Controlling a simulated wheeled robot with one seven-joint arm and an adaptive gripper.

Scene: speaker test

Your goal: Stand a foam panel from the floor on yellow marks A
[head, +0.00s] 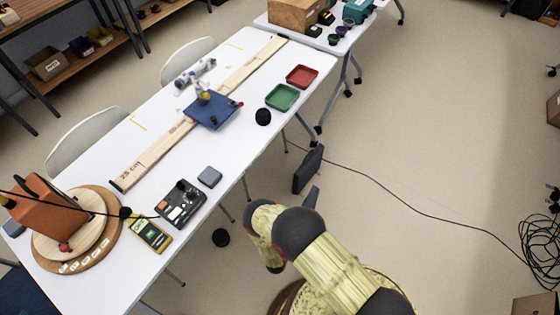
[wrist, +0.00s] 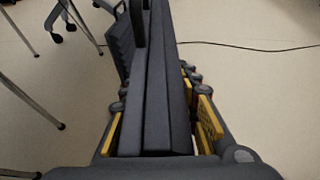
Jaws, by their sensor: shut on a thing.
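My gripper (wrist: 160,122) is shut on a dark grey foam panel (wrist: 155,70) in the wrist view. The panel stands edge-on between the yellow-padded fingers and runs away from the camera. A ridged dark panel piece (wrist: 120,45) shows beyond it on the left; I cannot tell whether it is separate. In the head view, a dark panel (head: 308,168) is low beside the table's right side, just beyond my arm. My arm hides the fingers there. Yellow corner marks (head: 139,123) lie on the white table (head: 110,145) left of the plank, with more toward the back (head: 233,46); no letter is readable.
The table holds a long plank (head: 150,160), a blue board (head: 212,110), green (head: 282,97) and red (head: 302,76) trays, a black ball-like object (head: 263,117) and an orange box on a round wooden turntable (head: 95,215). A cable (head: 400,195) crosses the otherwise open floor at right.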

